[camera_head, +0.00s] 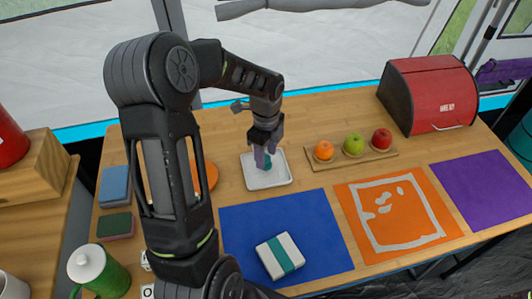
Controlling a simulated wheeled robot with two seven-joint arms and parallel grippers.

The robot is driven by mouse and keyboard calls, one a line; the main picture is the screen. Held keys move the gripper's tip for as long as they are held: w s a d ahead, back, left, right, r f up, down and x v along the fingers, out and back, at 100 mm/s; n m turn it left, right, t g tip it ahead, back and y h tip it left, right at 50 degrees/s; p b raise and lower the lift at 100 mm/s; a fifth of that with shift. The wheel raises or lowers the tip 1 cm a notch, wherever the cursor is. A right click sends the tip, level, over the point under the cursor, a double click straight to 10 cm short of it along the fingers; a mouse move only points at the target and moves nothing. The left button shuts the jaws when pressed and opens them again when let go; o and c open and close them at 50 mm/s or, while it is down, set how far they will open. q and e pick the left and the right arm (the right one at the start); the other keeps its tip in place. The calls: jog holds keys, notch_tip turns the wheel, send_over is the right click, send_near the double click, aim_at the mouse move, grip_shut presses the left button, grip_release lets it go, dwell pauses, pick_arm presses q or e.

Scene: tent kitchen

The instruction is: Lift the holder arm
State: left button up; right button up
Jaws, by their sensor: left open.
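My left gripper (264,163) points down over a white square dish (284,180) on the wooden table. Its jaws are open. A small teal patch shows between the fingers; I cannot tell what it is or whether it is touched. My left arm fills the left middle of the view and hides part of the table. I cannot pick out a holder arm in this view. My right gripper is not in view.
A blue mat (318,228) bears a white box with a teal band (285,248). Right of it lie an orange mat (441,201) and a purple mat (485,185). A fruit tray (380,156) and red bread box (425,95) stand behind. A green pitcher (105,277) stands front left.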

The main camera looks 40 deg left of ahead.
pick_arm(q)
grip_shut()
dwell(0.5)
dwell(0.9)
